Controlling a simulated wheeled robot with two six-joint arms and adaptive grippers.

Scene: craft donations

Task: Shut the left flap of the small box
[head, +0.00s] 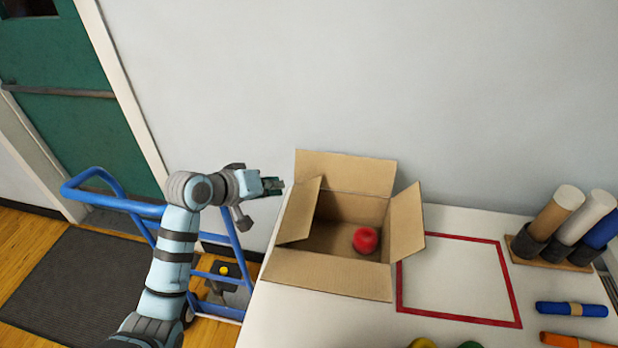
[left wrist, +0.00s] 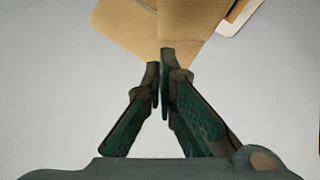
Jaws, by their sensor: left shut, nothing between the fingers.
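The small cardboard box (head: 347,206) stands on the white table with all its flaps open. Its left flap (head: 299,211) leans outward and up on the left side. The back flap (head: 345,172) stands up, the right flap (head: 407,222) leans out, and the front flap (head: 328,274) slopes down toward me. A red ball-like item (head: 365,240) lies inside. My left gripper (head: 281,186) is shut and empty, just left of the box near the left flap's upper part. In the left wrist view the shut fingertips (left wrist: 160,68) point at cardboard (left wrist: 150,25); I cannot tell whether they touch. My right gripper is not in view.
A red-outlined square (head: 458,280) is on the table right of the box. Rolls in a holder (head: 551,250) stand at the right, with a blue roll (head: 571,309) and an orange roll (head: 575,341) before them. A blue hand truck (head: 115,204) stands left of the table.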

